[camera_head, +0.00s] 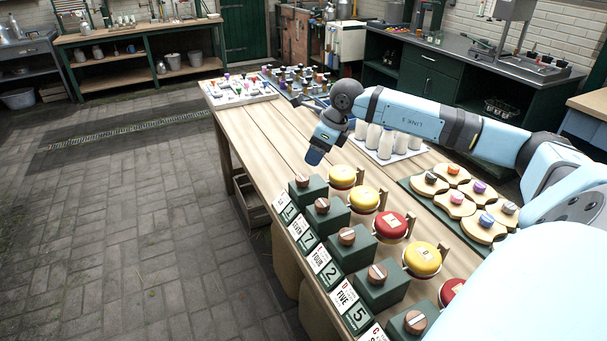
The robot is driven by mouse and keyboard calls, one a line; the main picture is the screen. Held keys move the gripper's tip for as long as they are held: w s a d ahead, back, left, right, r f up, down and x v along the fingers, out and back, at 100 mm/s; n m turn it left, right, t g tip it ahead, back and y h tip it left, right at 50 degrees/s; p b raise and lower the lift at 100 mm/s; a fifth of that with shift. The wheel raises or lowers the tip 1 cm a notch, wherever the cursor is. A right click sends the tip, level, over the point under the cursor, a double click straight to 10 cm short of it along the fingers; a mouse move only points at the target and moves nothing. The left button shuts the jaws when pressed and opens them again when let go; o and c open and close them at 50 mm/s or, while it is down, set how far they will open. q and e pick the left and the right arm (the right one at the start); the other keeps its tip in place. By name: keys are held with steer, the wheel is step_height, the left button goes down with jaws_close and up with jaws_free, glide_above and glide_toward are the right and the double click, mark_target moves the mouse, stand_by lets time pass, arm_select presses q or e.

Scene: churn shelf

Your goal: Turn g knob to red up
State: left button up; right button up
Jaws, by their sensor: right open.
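A row of green boxes runs along the table's left edge, each with a round copper-brown knob on top. The knobs show at the far end (302,181), then second (322,205), third (347,236), fourth (377,274) and nearest (415,322). Cards with letters, numbers and words stand before them; I cannot make out which knob is g. Behind the boxes are yellow discs (342,175) and red discs (391,225). My right gripper (315,154) is open and empty, pointing down above the far end of the row, apart from the knobs. My left gripper is out of view.
White bottles (385,143) stand on a white tray under my right arm. Round wooden pieces with coloured knobs (456,204) sit on a green mat at right. Trays of small coloured items (240,88) are at the table's far end. Bare wood (262,140) lies between.

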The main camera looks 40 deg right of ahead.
mark_target(303, 178)
steer(key=x, duration=0.9)
steer(key=shift+w+f, duration=0.15)
steer(key=shift+f, duration=0.25)
steer(key=shift+c, duration=0.4)
steer(key=c, duration=0.8)
